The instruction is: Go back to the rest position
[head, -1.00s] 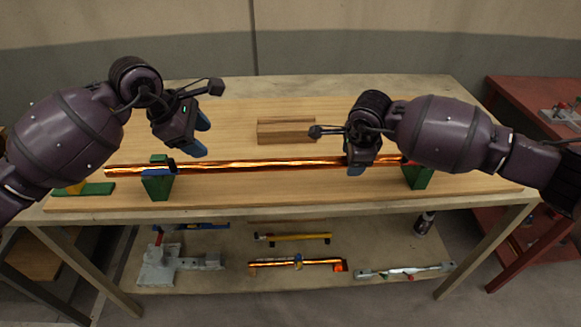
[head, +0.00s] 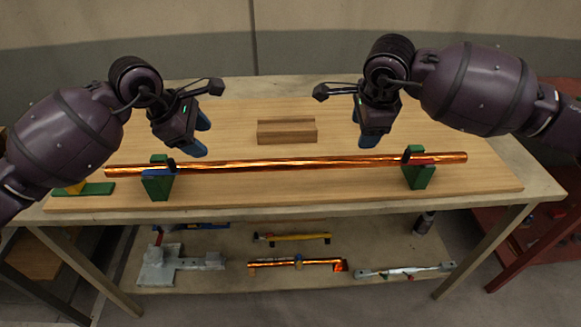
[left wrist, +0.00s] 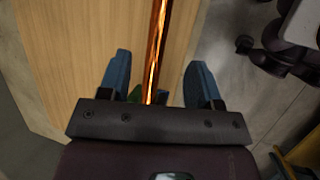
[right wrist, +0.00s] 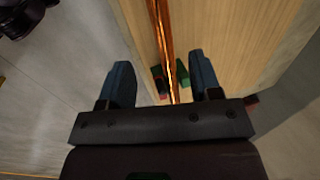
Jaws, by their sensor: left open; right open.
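My left gripper (head: 193,143) is open and empty above the left part of the bench in the head view, over and behind the copper pipe (head: 290,163). My right gripper (head: 368,140) is open and empty above the right part, also apart from the pipe. The long shiny pipe lies level across two green supports, the left one (head: 157,184) and the right one (head: 417,174). In the left wrist view the pipe (left wrist: 157,50) runs between the open blue fingers, below them. In the right wrist view the pipe (right wrist: 163,45) likewise shows between the open fingers.
A wooden block (head: 287,132) with a groove sits at the back middle of the board (head: 290,195). A green piece (head: 98,188) lies at the left. Several tools lie on the lower shelf (head: 220,285). A red table (head: 560,180) stands at the right.

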